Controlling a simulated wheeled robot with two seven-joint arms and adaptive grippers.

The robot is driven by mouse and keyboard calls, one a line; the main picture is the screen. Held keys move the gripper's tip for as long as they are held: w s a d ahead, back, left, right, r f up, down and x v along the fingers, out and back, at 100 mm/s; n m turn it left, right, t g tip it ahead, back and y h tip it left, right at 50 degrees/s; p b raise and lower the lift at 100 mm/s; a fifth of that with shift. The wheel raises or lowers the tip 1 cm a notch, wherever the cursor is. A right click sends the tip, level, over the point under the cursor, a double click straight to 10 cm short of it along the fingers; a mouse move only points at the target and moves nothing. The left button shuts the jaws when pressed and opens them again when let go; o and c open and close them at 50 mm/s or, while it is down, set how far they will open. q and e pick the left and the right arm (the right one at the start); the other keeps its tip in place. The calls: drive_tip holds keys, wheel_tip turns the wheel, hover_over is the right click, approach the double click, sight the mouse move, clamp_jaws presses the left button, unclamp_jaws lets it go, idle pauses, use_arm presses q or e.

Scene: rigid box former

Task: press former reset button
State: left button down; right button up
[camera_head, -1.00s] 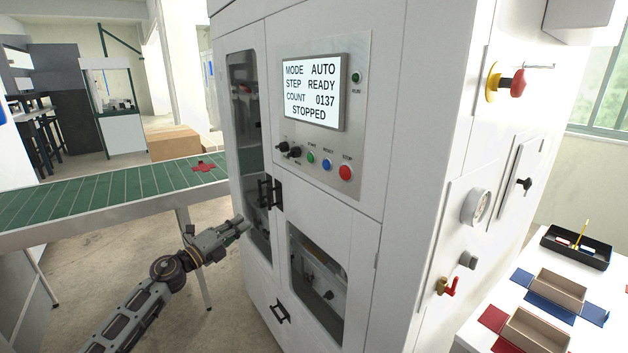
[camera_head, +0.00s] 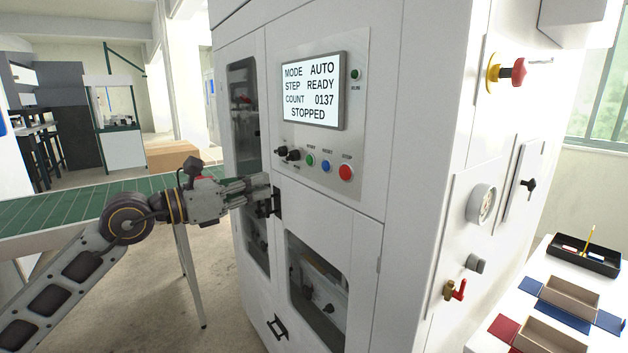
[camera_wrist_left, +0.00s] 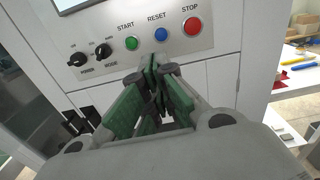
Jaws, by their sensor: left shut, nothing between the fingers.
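The blue reset button (camera_head: 327,166) sits on the former's control panel (camera_head: 347,185), between the green start button (camera_head: 310,160) and the red stop button (camera_head: 345,173). In the left wrist view the reset button (camera_wrist_left: 161,34) shows under its RESET label, just above my fingertips. My left gripper (camera_head: 266,187) is shut and empty, in front of the machine near the black door handle (camera_head: 277,200), below and left of the buttons. It appears apart from the button. The screen (camera_head: 312,92) reads AUTO, READY, 0137, STOPPED. My right gripper is not in view.
Two black selector knobs (camera_head: 288,153) sit left of the buttons. A green conveyor (camera_head: 60,210) runs in from the left behind my arm. A red emergency knob (camera_head: 517,72) is on the side wall. A white table with trays (camera_head: 568,298) stands at the right.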

sight(327, 171)
use_arm(q)
drive_tip(key=shift+s+d+r, duration=0.1)
drive_tip(key=shift+s+r, duration=0.05)
drive_tip(key=shift+s, duration=0.15)
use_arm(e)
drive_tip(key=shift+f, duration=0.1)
use_arm(q)
drive_tip(key=shift+w+d, duration=0.15)
